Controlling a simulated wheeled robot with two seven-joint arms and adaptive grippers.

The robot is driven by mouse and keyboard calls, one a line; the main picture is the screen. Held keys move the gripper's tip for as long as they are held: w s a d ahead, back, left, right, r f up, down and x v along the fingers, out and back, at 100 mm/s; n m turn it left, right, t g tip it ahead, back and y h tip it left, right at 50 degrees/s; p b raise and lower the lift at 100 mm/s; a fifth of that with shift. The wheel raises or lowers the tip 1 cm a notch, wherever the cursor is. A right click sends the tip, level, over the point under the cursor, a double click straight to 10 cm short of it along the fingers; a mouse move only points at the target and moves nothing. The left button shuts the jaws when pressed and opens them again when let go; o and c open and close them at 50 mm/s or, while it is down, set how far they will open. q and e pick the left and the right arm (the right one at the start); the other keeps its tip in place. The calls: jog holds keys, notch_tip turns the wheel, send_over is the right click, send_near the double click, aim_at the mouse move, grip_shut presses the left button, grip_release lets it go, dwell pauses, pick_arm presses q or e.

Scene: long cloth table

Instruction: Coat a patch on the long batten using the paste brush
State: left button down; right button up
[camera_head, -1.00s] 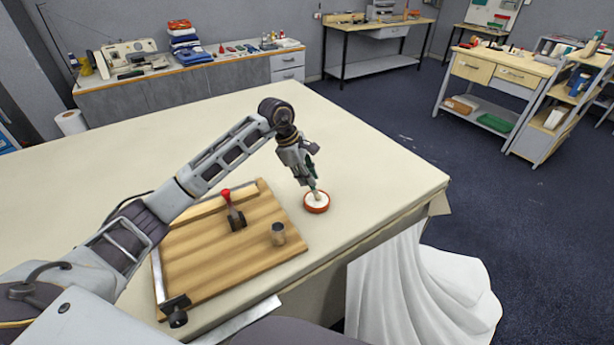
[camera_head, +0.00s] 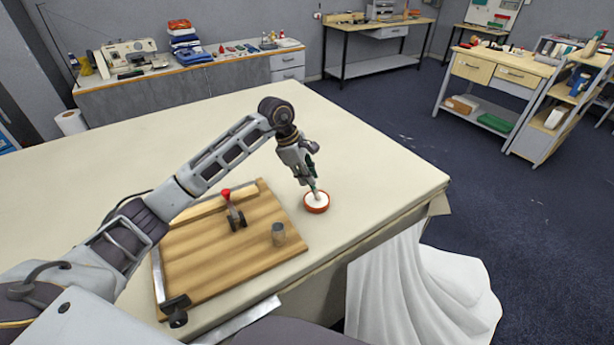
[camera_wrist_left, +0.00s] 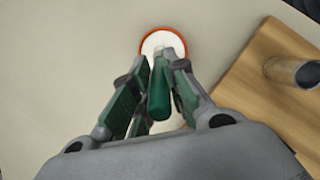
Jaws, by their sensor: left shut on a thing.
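My left gripper (camera_head: 309,182) is shut on the green handle of the paste brush (camera_wrist_left: 159,95) and points down over the paste dish. The brush stands nearly upright, its lower end at the white paste; I cannot tell how deep it sits. The paste dish (camera_head: 317,208) is round, shallow and orange-red, on the table right of the wooden board. It also shows at the top of the left wrist view (camera_wrist_left: 181,37). A long pale wooden strip, seemingly the batten (camera_head: 205,207), lies along the board's back edge, partly hidden by my left arm. My right gripper is out of view.
The wooden board (camera_head: 205,265) carries a red-handled clamp (camera_head: 232,208) and a grey cylinder (camera_head: 278,234). A metal edge runs along its left side. The cream table (camera_head: 370,165) is clear behind and right of the dish. White cloth hangs off the near edge.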

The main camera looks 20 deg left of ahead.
pick_arm(q)
jog(key=shift+r+p, duration=0.3)
jog(key=shift+r, duration=0.9)
jog(key=shift+r+p, duration=0.35)
jog(key=shift+r, duration=0.65)
jog(key=shift+r+p, duration=0.4)
jog(key=shift+p, duration=0.05)
jog(key=shift+r, duration=0.7)
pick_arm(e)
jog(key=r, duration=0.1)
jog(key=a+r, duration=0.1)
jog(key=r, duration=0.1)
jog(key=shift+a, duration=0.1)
